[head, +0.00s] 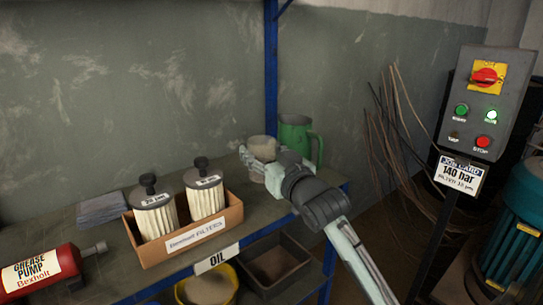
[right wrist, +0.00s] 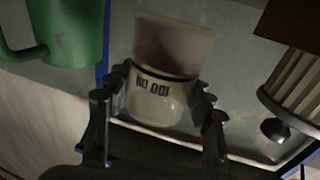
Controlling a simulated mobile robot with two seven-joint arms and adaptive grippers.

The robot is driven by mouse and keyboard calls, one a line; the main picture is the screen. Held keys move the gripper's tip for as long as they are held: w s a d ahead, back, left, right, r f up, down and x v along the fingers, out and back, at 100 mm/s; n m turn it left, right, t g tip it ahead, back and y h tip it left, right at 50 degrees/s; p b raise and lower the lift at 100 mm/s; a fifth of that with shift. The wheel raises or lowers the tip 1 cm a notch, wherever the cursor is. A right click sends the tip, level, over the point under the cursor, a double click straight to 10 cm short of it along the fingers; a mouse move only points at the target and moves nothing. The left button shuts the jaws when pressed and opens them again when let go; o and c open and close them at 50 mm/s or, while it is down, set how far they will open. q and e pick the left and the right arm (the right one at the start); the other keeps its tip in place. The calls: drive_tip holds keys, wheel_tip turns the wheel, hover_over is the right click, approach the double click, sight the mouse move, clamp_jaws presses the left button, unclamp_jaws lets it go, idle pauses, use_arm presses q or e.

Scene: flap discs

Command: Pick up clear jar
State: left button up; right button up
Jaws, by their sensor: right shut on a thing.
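The clear jar (head: 262,143) stands on the shelf top near the blue post, left of the green jug. In the right wrist view the jar (right wrist: 174,45) has a see-through, brownish part and a pale part with dark lettering, divided by a dark band. My right gripper (head: 256,160) reaches it from the right. Its fingers (right wrist: 163,86) are on both sides of the jar and shut on it. The gripper hides part of the jar in the head view. I cannot tell whether the jar is clear of the shelf. My left gripper is not in view.
The green jug (head: 296,137) stands close behind my right gripper. A cardboard box (head: 190,240) with two filters is to the left. A grey flat stack (head: 102,207) and a red grease pump (head: 42,272) lie farther left. A control box (head: 486,105) stands right.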

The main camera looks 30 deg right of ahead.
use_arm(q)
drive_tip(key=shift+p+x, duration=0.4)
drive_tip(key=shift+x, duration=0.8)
use_arm(e)
drive_tip(key=a+r, duration=0.5)
drive_tip(key=a, duration=0.3)
drive_tip(key=shift+a, duration=0.15)
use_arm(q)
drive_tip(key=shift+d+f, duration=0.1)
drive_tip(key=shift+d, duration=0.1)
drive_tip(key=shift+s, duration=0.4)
